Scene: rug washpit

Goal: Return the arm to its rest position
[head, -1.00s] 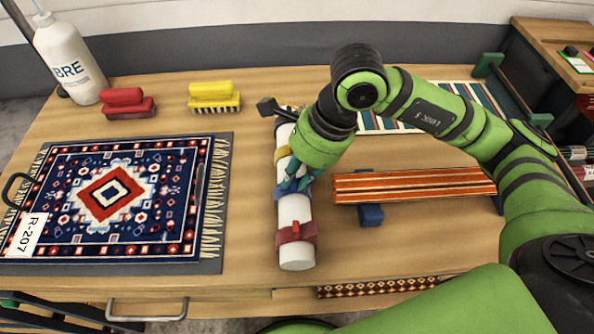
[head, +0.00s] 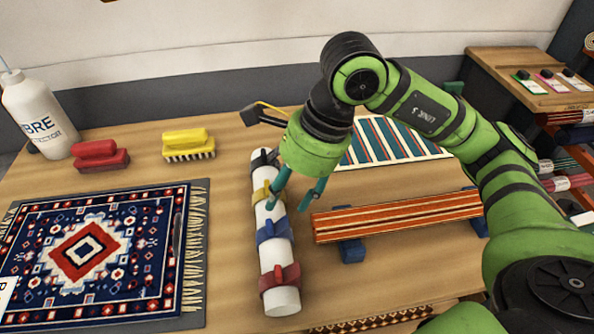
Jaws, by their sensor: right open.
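My right arm reaches in from the right in the head view. Its gripper (head: 296,194) points down with teal fingers apart, open and empty. It is above and just right of a white roll (head: 268,224) that lies on the table. The roll carries a black, a yellow, a blue (head: 274,231) and a red clip (head: 280,276) around it. One finger overlaps the roll in the picture; I cannot tell whether it touches. My left gripper is not in view.
A patterned rug (head: 90,250) on a dark board lies left. Red (head: 100,156) and yellow brushes (head: 188,144) and a white bottle (head: 38,115) stand behind it. An orange striped rug (head: 398,214) rests on blue supports at right. A teal striped rug (head: 388,140) lies behind the gripper.

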